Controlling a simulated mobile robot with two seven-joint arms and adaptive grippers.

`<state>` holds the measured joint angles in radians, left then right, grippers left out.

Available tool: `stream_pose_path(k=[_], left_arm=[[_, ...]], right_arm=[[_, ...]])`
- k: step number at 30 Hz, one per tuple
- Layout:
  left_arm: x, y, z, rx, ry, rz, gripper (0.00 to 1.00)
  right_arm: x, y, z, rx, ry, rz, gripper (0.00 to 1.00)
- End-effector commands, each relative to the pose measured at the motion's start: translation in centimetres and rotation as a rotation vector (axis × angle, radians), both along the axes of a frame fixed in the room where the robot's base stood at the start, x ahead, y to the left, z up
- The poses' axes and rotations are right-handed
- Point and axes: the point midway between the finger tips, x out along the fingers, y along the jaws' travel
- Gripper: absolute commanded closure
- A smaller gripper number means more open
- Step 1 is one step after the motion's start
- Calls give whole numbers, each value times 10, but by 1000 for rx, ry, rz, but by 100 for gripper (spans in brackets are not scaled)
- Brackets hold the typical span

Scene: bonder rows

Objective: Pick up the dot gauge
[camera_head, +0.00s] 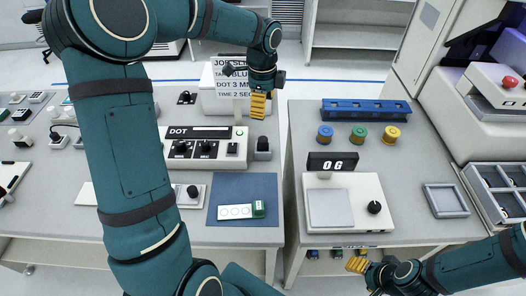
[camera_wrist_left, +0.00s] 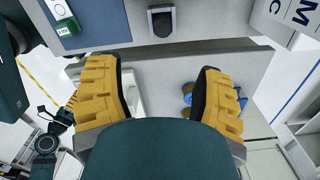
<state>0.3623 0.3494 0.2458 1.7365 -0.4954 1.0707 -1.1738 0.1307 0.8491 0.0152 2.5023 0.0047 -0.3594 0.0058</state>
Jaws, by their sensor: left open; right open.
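The dot gauge (camera_head: 241,211), a flat white strip with printed circles and a green end block, lies on the blue mat (camera_head: 245,185) at the front of the left bench. In the left wrist view its green end (camera_wrist_left: 63,22) shows at the top left. My left gripper (camera_head: 258,106) is open and empty, above the back right of that bench, well behind the gauge. Its yellow fingers stand apart in the left wrist view (camera_wrist_left: 157,75). My right gripper (camera_head: 357,265) is low, in front of the right bench's front edge; it is open and appears empty.
The DOT controller (camera_head: 205,150) and a small dark-topped block (camera_head: 263,148) stand behind the mat. A sign (camera_head: 230,85) stands near my left gripper. The right bench, across a narrow gap, holds a scale (camera_head: 345,205), coloured spools (camera_head: 358,135) and an empty tray (camera_head: 446,201).

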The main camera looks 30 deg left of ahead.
Motion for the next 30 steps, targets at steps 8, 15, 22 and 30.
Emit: stream_pose_path(k=[8,15,22,30], left_arm=[[0,0,-33,-1,5,1,32],[0,0,-77,-1,4,1,32],[0,0,-93,0,1,1,32],[1,-1,-120,-1,4,1,32]], right_arm=[[-1,2,-12,1,3,7,39],[-4,2,-20,2,8,11,39],[-5,2,-22,3,12,13,39],[-7,3,-30,4,16,17,39]])
